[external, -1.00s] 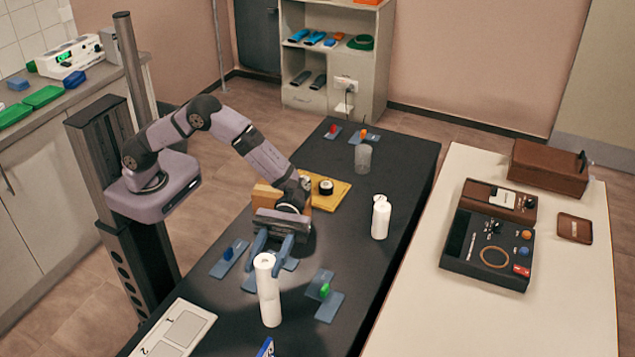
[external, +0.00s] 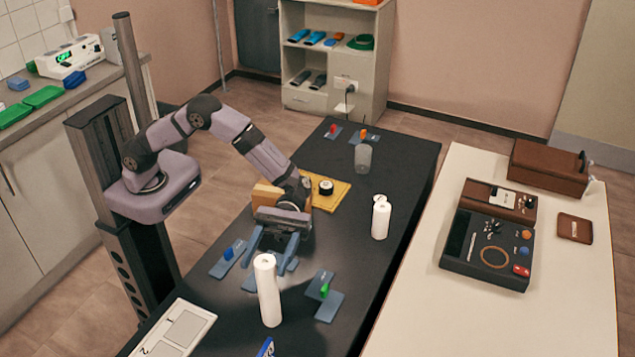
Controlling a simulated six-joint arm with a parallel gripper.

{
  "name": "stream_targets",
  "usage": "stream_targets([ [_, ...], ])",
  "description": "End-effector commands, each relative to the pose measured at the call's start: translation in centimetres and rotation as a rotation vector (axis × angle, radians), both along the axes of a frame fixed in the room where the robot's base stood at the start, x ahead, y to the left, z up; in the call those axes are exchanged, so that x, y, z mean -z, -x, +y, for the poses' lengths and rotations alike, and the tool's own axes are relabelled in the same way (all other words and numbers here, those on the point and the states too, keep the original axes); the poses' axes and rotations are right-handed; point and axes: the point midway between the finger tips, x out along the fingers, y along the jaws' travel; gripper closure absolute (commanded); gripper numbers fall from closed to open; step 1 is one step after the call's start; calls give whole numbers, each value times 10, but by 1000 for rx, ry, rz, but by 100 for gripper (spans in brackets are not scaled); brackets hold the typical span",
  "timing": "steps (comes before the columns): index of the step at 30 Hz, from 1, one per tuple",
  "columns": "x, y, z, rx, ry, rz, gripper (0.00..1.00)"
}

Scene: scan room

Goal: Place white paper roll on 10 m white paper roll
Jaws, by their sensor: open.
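A tall white paper roll (external: 268,291) stands upright on the black table near the front, in front of my gripper. A shorter white paper roll (external: 381,218) stands upright to the right, near the table's right edge. I cannot read which of the two is the 10 m roll. My gripper (external: 272,256) points down over the table, just behind the tall roll. Its blue-grey fingers are apart with nothing seen between them. The top of the tall roll overlaps the fingers in the picture, and I cannot tell whether they touch.
Blue plates with small coloured pieces lie left (external: 228,256) and right (external: 326,297) of the tall roll. A yellow board (external: 338,192) with a dark round item lies behind my gripper. A translucent cup (external: 362,158) stands farther back. The table between the rolls is mostly clear.

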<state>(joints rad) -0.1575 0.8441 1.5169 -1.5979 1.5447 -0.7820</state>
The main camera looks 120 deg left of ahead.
Motion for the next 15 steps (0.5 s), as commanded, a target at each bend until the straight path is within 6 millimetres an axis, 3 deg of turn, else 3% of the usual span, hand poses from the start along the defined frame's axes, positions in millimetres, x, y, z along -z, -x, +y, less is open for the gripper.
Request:
stream_targets([
  [15, 2, 16, 85, -4, 0, -1, 45],
])
